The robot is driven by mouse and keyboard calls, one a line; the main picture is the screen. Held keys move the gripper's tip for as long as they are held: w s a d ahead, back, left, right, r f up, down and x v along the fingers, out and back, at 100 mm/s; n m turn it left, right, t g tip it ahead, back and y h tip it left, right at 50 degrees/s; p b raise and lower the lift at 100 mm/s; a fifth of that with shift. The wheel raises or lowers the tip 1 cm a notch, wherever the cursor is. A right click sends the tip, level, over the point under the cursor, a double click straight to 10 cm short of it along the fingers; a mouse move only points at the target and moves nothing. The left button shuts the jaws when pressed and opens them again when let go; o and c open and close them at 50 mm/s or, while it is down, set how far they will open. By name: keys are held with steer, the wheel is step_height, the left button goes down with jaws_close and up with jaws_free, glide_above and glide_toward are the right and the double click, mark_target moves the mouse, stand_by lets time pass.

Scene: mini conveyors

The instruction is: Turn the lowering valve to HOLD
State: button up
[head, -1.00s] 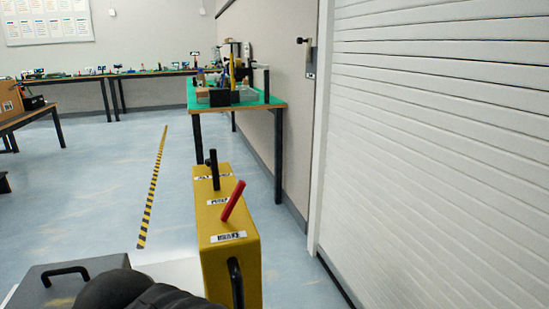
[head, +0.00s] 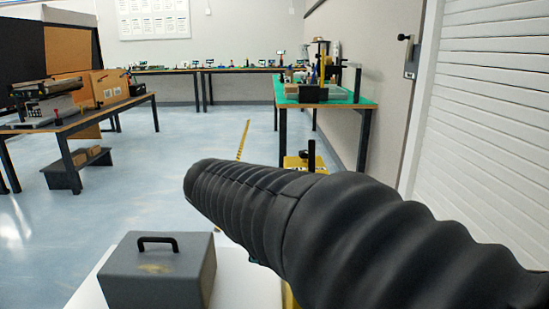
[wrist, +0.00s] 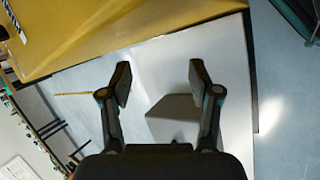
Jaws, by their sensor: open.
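The yellow valve box (head: 297,162) is mostly hidden behind my black arm in the head view. Only its far end and a black upright lever (head: 311,155) show there. The red lever and its labels are hidden now. In the wrist view a broad yellow surface (wrist: 120,30), apparently the box's side, fills the top. My gripper (wrist: 160,83) is open and empty, its two fingertips apart, just below that surface in the picture. I cannot see the valve's setting.
A grey box (head: 158,268) with a black handle stands on a white surface (head: 245,285). A green-topped bench (head: 365,101) is beyond, beside the wall and white shutter (head: 490,120). A wooden table (head: 75,122) stands at left. The floor (head: 180,160) between is clear.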

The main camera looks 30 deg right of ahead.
steer(key=w+d+r+n+g+h+b, duration=0.25)
steer(key=w+d+n+h, duration=0.55)
steer(key=w, duration=0.6)
steer(key=n+h, duration=0.2)
steer(key=h, duration=0.2)
glide_toward(300, 153)
steer(key=d+b, duration=0.1)
steer(key=d, duration=1)
steer(key=shift+d+r, duration=0.2)
steer(key=shift+d, duration=0.15)
steer(key=c, duration=1.2)
